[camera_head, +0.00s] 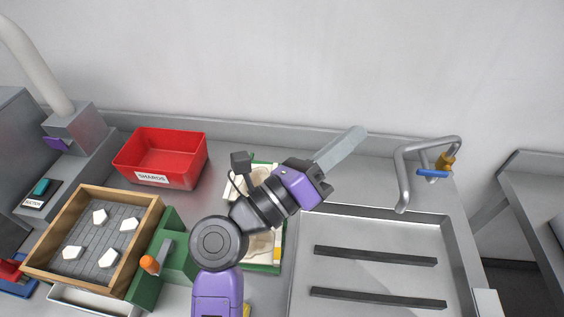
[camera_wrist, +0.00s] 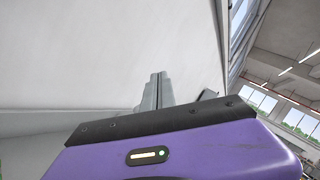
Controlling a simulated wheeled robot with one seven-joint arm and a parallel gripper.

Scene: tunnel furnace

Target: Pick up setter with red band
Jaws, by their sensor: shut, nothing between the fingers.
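I cannot make out a setter with a red band in either view. Pale slabs in a green-edged holder (camera_head: 276,268) lie partly hidden behind my arm in the head view; one shows a yellow mark at its right edge. My gripper (camera_head: 357,134) is shut and empty, raised and pointing to the upper right, apart from the slabs. In the wrist view, the grey fingers (camera_wrist: 154,86) lie together against a pale wall, with nothing between them.
A red bin (camera_head: 144,178) labelled SHARDS stands at the back left. A wooden-framed tray (camera_head: 148,222) holds several white pieces. Beside it is a green fixture (camera_head: 172,274) with an orange knob. At right, a metal basin (camera_head: 370,283) holds two dark bars below a bent pipe (camera_head: 402,180).

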